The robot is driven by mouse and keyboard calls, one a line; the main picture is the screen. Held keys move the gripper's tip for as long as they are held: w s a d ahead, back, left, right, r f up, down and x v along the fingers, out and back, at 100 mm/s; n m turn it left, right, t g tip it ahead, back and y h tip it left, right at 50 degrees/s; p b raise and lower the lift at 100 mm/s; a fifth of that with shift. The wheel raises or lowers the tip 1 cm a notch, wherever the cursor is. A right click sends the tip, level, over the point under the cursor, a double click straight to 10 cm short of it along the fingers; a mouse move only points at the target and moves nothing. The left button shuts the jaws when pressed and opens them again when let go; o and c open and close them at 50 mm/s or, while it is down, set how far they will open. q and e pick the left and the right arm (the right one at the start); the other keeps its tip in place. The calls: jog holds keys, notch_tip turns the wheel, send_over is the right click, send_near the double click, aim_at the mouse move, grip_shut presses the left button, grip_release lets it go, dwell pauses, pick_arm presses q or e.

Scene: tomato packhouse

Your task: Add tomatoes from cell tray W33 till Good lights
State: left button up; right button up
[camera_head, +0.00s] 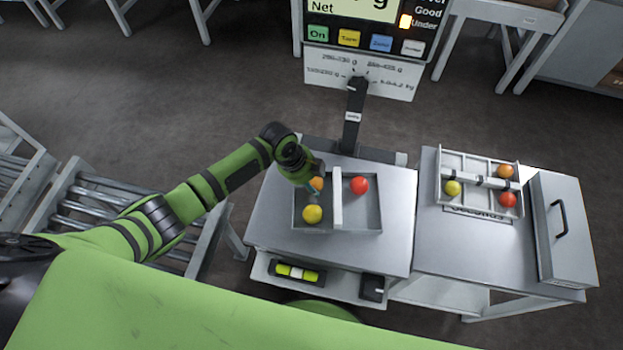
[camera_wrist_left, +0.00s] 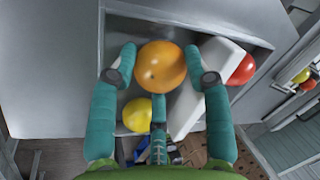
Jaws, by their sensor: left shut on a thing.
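My left gripper (camera_head: 314,184) is shut on an orange tomato (camera_wrist_left: 160,66) over the left compartment of the divided weighing tray (camera_head: 338,229); I cannot tell whether the tomato touches the tray floor. A yellow tomato (camera_head: 312,214) lies in that compartment, near the front. A red tomato (camera_head: 359,185) lies in the right compartment. The cell tray (camera_head: 441,170) on the right holds a yellow tomato (camera_head: 453,188), an orange tomato (camera_head: 505,171) and a red tomato (camera_head: 508,199). Its label (camera_head: 478,213) is unreadable. My right gripper is out of view.
The scale post (camera_head: 353,115) stands behind the weighing tray. A grey box with a black handle (camera_head: 562,230) stands right of the cell tray. A roller conveyor (camera_head: 85,210) is at left. A shelf below the scale table holds a yellow-black item (camera_head: 297,273).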

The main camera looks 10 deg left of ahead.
pick_arm(q)
jog(key=shift+f, duration=0.35)
jog(key=o, duration=0.9)
jog(key=c, duration=0.3)
jog(key=shift+c, duration=0.2)
notch_tip(320, 180, up, 7)
jog(key=p, duration=0.6)
dwell(0.3)
